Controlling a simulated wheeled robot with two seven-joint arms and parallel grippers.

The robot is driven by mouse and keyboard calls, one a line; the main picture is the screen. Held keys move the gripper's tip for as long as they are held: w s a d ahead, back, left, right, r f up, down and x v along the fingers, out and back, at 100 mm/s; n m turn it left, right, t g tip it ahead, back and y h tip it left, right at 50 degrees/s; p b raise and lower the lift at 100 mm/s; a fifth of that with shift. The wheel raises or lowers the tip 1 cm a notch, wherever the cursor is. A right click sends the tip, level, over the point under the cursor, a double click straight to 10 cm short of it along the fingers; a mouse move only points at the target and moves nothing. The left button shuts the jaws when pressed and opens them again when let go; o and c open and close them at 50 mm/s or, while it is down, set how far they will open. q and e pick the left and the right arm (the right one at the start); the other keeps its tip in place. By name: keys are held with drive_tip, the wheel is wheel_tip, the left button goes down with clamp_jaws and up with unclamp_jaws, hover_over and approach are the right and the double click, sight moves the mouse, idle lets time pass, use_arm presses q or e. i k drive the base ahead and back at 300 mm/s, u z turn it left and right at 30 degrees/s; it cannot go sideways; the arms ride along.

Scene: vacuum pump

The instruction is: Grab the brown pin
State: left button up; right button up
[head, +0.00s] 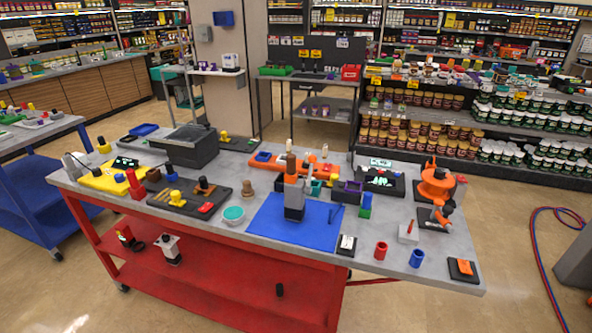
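Several small brown parts stand on the grey top of the red workbench (350,258), and I cannot tell for certain which is the brown pin. An upright brown-orange piece (291,179) sits on a grey and black block (295,206) on the blue mat (265,223). A stubby brown piece (248,189) stands left of the mat. Neither of my grippers shows in the head view.
An orange device (437,184) stands at the right. A blue cart (40,215) is at left. Floor in front is clear.

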sight(290, 158)
drive_tip(key=k, duration=1.25)
drive_tip(key=z, duration=0.55)
drive_tip(key=i, duration=0.45)
drive_tip(key=z, duration=1)
drive_tip(key=i, duration=1.65)
drive_tip(key=u, duration=1.05)
drive_tip(key=i, duration=0.45)
drive_tip(key=u, duration=0.5)
